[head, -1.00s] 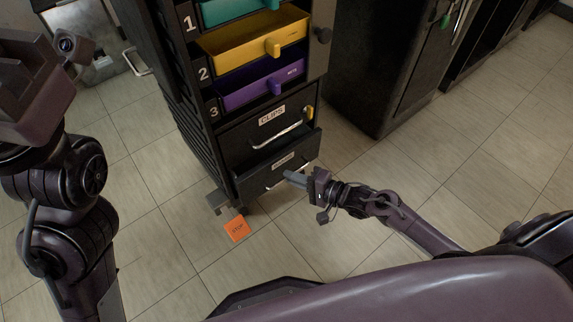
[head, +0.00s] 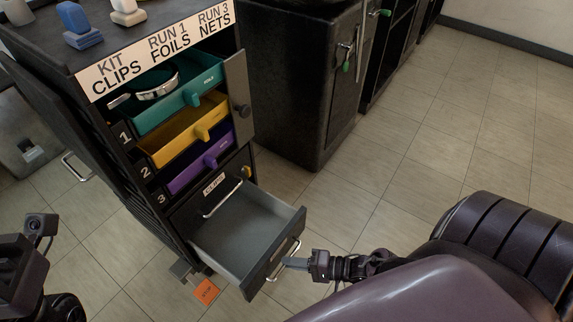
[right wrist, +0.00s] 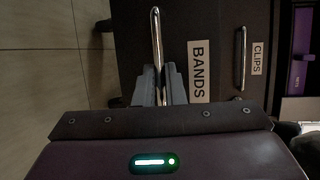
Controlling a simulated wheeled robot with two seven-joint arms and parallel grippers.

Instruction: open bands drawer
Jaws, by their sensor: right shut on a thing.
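The bands drawer (head: 270,260) is the bottom drawer of the dark cabinet; it stands pulled well out, and its grey inside looks empty. Its metal bar handle (head: 296,246) is on the front face. My right gripper (head: 286,263) is shut on this handle. In the right wrist view, the fingers (right wrist: 163,86) close around the bar handle (right wrist: 156,35), beside the BANDS label (right wrist: 197,71). My left gripper (head: 18,285) is partly in view at the lower left, away from the cabinet; its fingers cannot be made out.
Above is the shut clips drawer (head: 213,190), then purple (head: 200,172), yellow (head: 186,134) and teal (head: 180,104) drawers, partly out. A cabinet side door (head: 238,95) stands open. An orange floor sign (head: 206,291) lies near the cabinet base. Tiled floor is clear to the right.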

